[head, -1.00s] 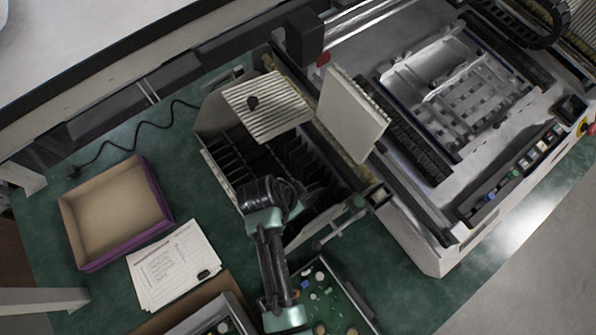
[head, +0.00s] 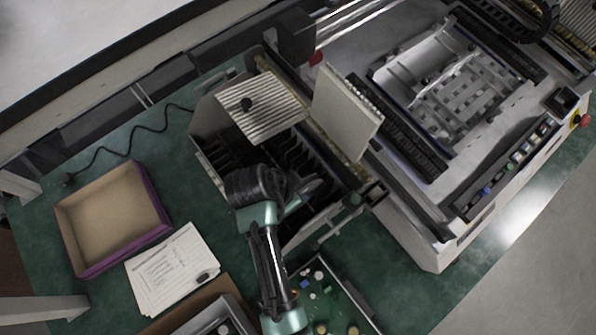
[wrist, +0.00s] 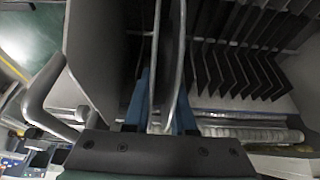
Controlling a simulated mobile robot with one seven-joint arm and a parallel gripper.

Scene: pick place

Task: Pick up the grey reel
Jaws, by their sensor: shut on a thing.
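The grey reel (wrist: 167,75) shows edge-on in the wrist view as a thin upright disc with pale rims. It stands between the blue fingers of my gripper (wrist: 160,112), which are shut on it. Behind it is a rack (wrist: 238,68) with several dark slots. In the head view my gripper (head: 305,188) is over the near part of the slotted rack (head: 290,150). My dark wrist hides part of the rack there. The reel cannot be clearly told from the gripper in the head view, and whether it is clear of the slots cannot be told.
A ribbed plate (head: 262,108) and a pale upright panel (head: 345,112) stand close beyond the rack. A large machine (head: 440,90) fills the right. An empty purple-sided box (head: 112,215), papers (head: 172,265) and a circuit board (head: 330,295) lie on the green table (head: 95,150).

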